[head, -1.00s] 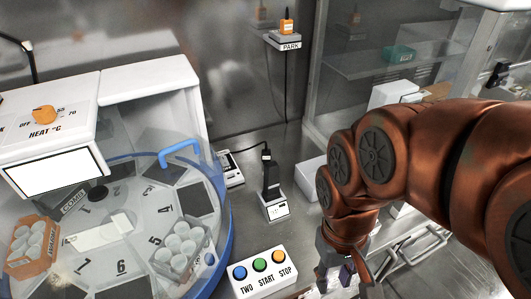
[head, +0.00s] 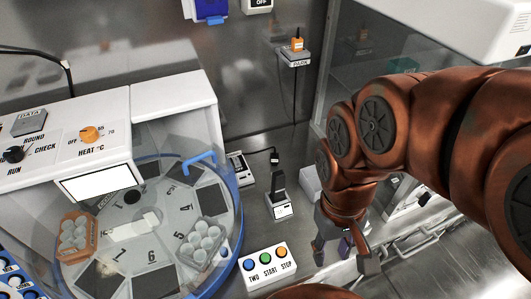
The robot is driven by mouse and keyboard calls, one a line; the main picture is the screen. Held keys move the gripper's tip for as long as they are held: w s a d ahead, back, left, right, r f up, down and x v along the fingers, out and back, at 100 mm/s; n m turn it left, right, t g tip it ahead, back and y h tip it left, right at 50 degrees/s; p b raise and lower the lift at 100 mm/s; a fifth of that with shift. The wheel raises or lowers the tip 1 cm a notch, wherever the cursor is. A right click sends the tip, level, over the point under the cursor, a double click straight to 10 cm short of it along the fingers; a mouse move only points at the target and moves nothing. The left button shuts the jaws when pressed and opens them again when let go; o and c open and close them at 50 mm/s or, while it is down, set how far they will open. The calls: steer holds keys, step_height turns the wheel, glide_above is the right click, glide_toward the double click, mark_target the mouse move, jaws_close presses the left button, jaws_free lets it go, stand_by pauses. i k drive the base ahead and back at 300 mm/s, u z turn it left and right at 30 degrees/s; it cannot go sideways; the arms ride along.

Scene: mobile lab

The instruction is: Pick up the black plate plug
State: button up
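A small black plug (head: 275,155) on a thin dark cable shows in the head view, just above a dark upright block (head: 278,181) on a white base with a small display. I take it for the black plate plug; whether it touches the block I cannot tell. My gripper (head: 345,258) is at lower right of it, well apart, pointing down with its fingers spread. A small purple patch (head: 346,243) shows between the fingers; I cannot tell whether it belongs to the gripper. No plug is between the fingers.
An orange plug (head: 297,43) sits on the PARK shelf (head: 295,62). A round clear-lidded machine (head: 232,215) with numbered places fills the left. A button box (head: 266,267) stands in front. A clear cabinet (head: 360,90) is at the right. Some bare steel lies around the block.

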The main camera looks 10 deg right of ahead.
mark_target(274, 157)
steer(key=u, duration=1.85)
steer(key=k, duration=0.8)
steer(key=z, duration=1)
steer(key=i, duration=0.4)
steer(key=u, duration=0.2)
